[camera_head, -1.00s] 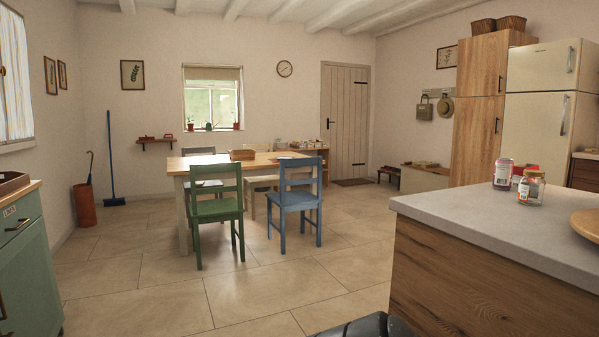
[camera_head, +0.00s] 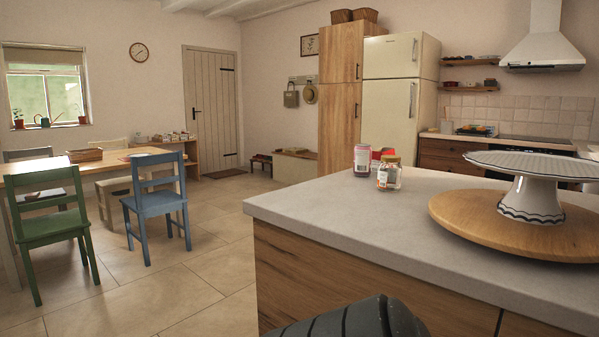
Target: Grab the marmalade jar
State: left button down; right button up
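No label on any jar is readable, so I cannot tell which one is the marmalade jar. On the grey island counter (camera_head: 330,205), a glass jar with a gold lid and a pale label (camera_head: 389,175) stands upright near the far left. Just left of it is a darker reddish container with a pinkish lid (camera_head: 362,161). A red item (camera_head: 380,153) sits behind them, partly hidden. Neither of my grippers is in view; only a dark part of mine shows at the bottom edge.
A round wooden board (camera_head: 460,220) carries a white cake stand (camera_head: 530,195) on the counter's right. The counter's front left is bare. Chairs, including a blue one (camera_head: 155,198), and a table (camera_head: 30,165) stand at left, with open floor (camera_head: 205,265) between.

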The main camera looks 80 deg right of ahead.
aim_at(391, 170)
jog(key=z, duration=3.45)
jog(key=j+z, duration=0.25)
jog(key=z, duration=0.2)
jog(key=k+j+z, duration=0.15)
jog(key=z, duration=0.35)
jog(key=k+j+z, duration=0.15)
jog(key=z, duration=0.3)
jog(key=j, duration=0.1)
